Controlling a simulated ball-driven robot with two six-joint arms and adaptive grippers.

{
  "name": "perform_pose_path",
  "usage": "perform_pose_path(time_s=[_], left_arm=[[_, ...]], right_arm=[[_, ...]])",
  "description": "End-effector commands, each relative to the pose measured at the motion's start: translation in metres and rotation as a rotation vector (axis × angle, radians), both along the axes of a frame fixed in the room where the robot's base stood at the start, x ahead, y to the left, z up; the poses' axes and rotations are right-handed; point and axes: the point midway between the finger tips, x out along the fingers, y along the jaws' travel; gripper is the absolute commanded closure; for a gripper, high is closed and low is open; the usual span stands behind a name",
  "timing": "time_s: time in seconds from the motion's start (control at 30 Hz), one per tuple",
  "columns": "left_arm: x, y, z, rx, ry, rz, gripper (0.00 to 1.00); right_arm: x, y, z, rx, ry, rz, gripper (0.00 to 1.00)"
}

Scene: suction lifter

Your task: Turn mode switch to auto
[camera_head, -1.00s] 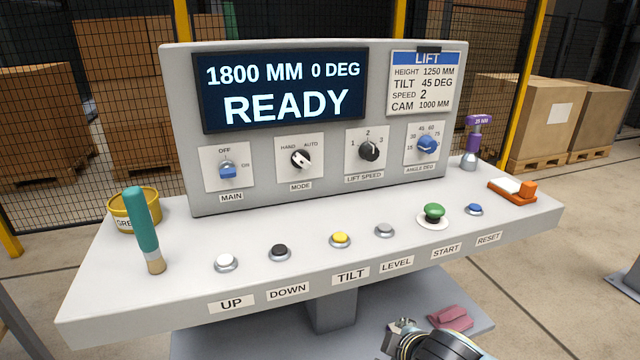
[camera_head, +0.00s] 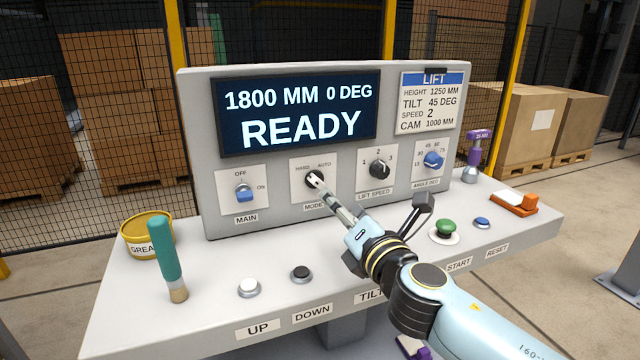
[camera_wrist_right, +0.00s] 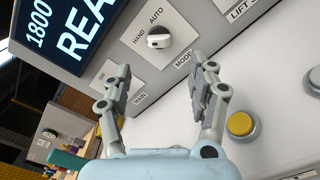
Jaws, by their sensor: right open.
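The mode switch (camera_head: 314,179) is a black round knob with a white handle bar on a white plate marked HAND and AUTO. It also shows in the right wrist view (camera_wrist_right: 159,40), where its bar appears turned to the HAND side. My right gripper (camera_head: 376,196) is in front of the panel, its fingers spread wide and empty. In the head view one finger overlaps the lower right of the switch plate. In the right wrist view the open fingers (camera_wrist_right: 166,72) stand either side below the switch, apart from it. My left gripper is out of view.
The display (camera_head: 297,113) reads READY. The main switch (camera_head: 246,192) is left of the mode switch, the lift speed knob (camera_head: 380,169) right. Buttons line the desk, including the green start button (camera_head: 446,228). A grease tub (camera_head: 147,238) and teal-handled brush (camera_head: 163,250) stand left.

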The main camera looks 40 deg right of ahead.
Motion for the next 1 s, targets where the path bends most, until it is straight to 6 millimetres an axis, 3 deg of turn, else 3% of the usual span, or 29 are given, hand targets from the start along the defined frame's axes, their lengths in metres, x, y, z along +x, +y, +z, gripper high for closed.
perform_pose_path(time_s=[0.53, 0.7, 0.97, 1.0], left_arm=[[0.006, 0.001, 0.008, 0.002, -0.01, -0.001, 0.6], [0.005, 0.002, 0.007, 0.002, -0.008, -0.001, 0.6], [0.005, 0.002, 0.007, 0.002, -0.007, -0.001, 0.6], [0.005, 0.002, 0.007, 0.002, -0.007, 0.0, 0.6]], right_arm=[[0.091, -0.02, 0.0, -0.011, 0.001, 0.006, 0.4], [0.102, -0.023, 0.0, -0.012, 0.001, 0.006, 0.4], [0.103, -0.024, 0.0, -0.011, 0.001, 0.006, 0.4], [0.103, -0.023, 0.0, -0.011, 0.001, 0.006, 0.44]])
